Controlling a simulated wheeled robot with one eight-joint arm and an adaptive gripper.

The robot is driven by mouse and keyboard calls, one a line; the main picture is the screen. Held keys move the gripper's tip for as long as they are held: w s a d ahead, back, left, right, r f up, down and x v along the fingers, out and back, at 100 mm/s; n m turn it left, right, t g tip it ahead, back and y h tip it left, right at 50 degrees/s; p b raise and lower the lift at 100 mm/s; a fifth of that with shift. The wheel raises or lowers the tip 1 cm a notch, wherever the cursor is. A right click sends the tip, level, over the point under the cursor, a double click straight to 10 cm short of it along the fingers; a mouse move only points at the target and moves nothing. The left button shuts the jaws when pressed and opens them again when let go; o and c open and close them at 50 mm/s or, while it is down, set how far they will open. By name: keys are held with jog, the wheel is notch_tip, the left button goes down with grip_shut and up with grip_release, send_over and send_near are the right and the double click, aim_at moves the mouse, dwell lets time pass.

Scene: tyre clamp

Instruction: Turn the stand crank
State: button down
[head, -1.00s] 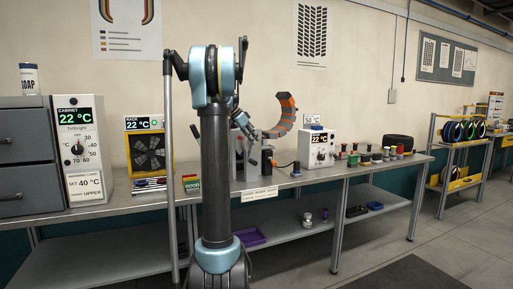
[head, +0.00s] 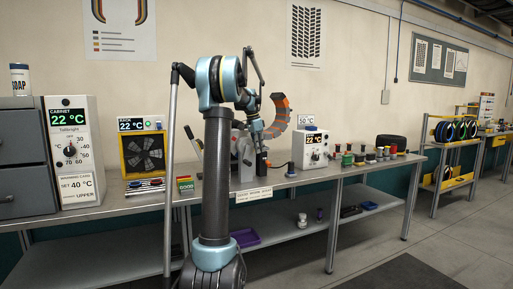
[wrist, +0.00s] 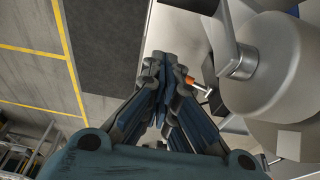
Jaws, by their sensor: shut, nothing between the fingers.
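The stand (head: 246,172) is a grey metal piece on the bench, partly hidden behind my arm in the head view. A curved grey and orange tyre section (head: 278,117) rises behind it. In the wrist view a large grey drum (wrist: 275,70) fills the right side. My gripper (wrist: 167,62) is shut and empty, pointing down to the left of the drum and apart from the bar. In the head view my gripper (head: 262,168) is in front of the stand.
A white controller box (head: 315,150) stands right of the stand, with several small coloured spools (head: 365,155) beyond. A fan unit (head: 143,152) and cabinet controller (head: 72,150) are at left. A small orange-and-metal piece (wrist: 199,86) lies close right of my fingers.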

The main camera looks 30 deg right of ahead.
notch_tip(320, 180, down, 5)
jog(key=a, duration=0.2)
jog(key=shift+a+f, duration=0.2)
jog(key=shift+a, duration=0.15)
